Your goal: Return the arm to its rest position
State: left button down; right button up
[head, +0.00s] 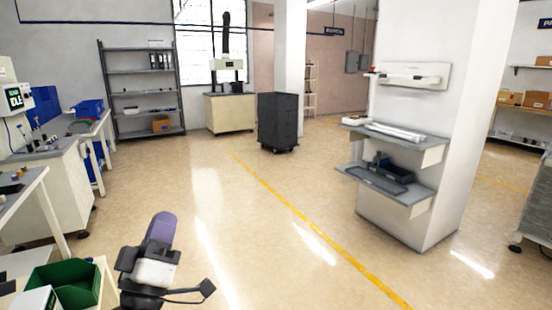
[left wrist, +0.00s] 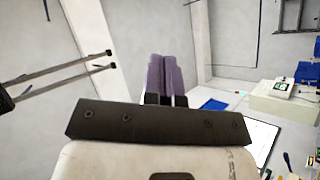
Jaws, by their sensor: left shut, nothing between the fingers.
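My left gripper (head: 161,228) shows at the bottom of the head view, left of the middle, raised over open floor. Its purple fingers point up and away. In the left wrist view the two purple fingers (left wrist: 166,74) lie side by side, shut with nothing between them. They touch no object. My right gripper does not show in either view.
A green bin (head: 75,285) sits on a bench at the lower left, close to my left arm. Machine benches (head: 60,190) line the left side. A white pillar with grey shelves (head: 385,185) stands at right. The floor (head: 270,245) between is clear.

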pick_arm(q)
jog(key=s+f+m+g+p, duration=0.4)
jog(key=f+g, duration=0.3)
jog(key=f, duration=0.2)
jog(key=s+f+m+g+p, duration=0.3)
jog(key=s+f+g, duration=0.25)
jog(key=f, duration=0.25)
jog(key=s+a+f+m+g+y+p, duration=0.1)
jog(key=s+f+g+p, duration=0.3)
jog(key=s, duration=0.5)
jog(key=s+f+g+y+p, duration=0.1)
jog(key=s+f+g+p, duration=0.15)
jog(key=s+p, duration=0.5)
jog(key=s+a+f+m+g+y+p, duration=0.1)
jog(key=s+f+g+p, duration=0.25)
jog(key=s, duration=0.65)
jog(key=w+p+v, duration=0.2)
jog(key=p+v, duration=1)
jog(key=w+r+p+v, duration=0.1)
jog(key=w+p+v, duration=0.2)
jog(key=p+v, duration=0.9)
jog(key=w+r+p+v, duration=0.1)
jog(key=w+p+v, duration=0.2)
jog(key=p+v, duration=0.9)
jog(key=shift+w+r+t+p, duration=0.25)
jog(key=shift+t+p, duration=0.2)
jog(key=shift+p, duration=0.45)
